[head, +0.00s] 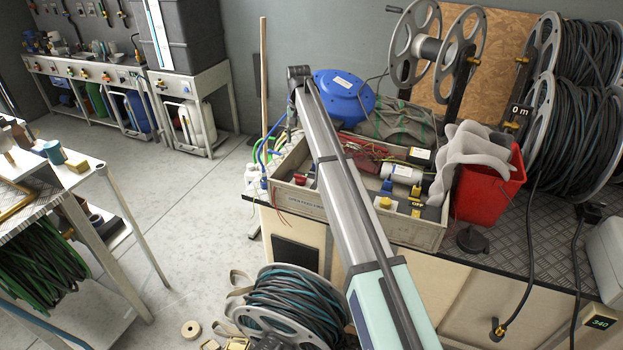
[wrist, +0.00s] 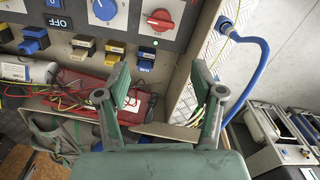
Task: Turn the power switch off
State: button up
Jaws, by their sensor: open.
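In the wrist view, a panel runs along the top edge. It holds a red rotary switch (wrist: 160,20), a blue dial (wrist: 103,9) and a plate marked OFF (wrist: 58,22). No label shows which one is the power switch. In the head view my arm crosses the crate (head: 408,235), and the gripper's fingers cannot be made out.
The crate holds a white cylinder (head: 402,173) and red wiring. A blue reel (head: 344,97) stands behind it, a red bucket (head: 487,185) to its right. A blue hose (wrist: 262,60) curves along the right of the wrist view. Hose reels stand at the far right.

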aim_at(300, 176)
notch_tip(300, 176, down, 17)
jog(key=p, duration=0.3)
jog(key=shift+a, duration=0.1)
jog(key=c, duration=0.9)
